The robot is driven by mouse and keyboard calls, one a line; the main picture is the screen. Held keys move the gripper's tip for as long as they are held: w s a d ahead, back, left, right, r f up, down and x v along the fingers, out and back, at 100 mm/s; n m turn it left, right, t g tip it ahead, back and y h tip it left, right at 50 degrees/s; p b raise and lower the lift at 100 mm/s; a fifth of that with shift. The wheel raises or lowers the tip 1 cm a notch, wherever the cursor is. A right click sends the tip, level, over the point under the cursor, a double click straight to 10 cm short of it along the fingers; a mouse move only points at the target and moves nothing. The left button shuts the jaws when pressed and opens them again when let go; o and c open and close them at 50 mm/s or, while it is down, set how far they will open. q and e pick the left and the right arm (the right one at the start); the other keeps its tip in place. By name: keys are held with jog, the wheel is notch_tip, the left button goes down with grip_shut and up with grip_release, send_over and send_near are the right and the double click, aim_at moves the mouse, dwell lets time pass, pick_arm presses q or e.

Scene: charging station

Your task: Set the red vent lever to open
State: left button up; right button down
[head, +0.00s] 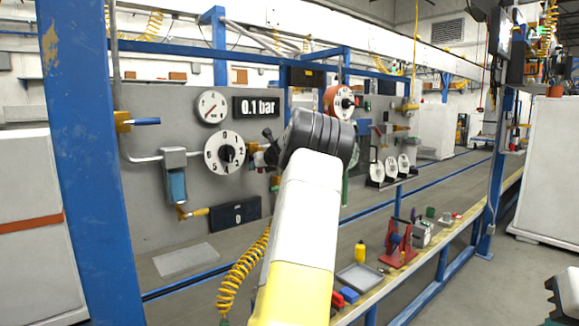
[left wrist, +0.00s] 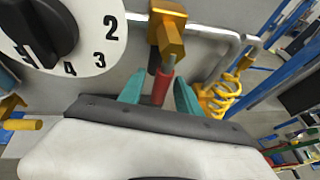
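The red vent lever (left wrist: 162,87) hangs from a brass valve body (left wrist: 168,35) on a pipe in the left wrist view. My left gripper (left wrist: 159,92) has its two teal fingers apart, one on each side of the lever. I see a gap on the left side; the right finger is close to the lever, and I cannot tell whether it touches. In the head view my left forearm and black wrist hide the left gripper and the lever. A dark part of my right arm (head: 564,298) shows at the lower right edge; its finger state is unclear.
A numbered dial with a black knob (left wrist: 45,30) sits left of the valve. A yellow coiled hose (left wrist: 225,90) hangs right of it. A red fixture (head: 398,243) stands on the bench.

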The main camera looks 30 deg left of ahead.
pick_arm(q)
jog(key=shift+r, duration=0.1)
jog(key=shift+s+d+r, duration=0.15)
jog(key=shift+d+r, duration=0.05)
jog(key=shift+d, duration=0.3)
jog(key=v, duration=0.6)
jog(key=shift+s+d, duration=0.2)
jog(key=shift+s, duration=0.15)
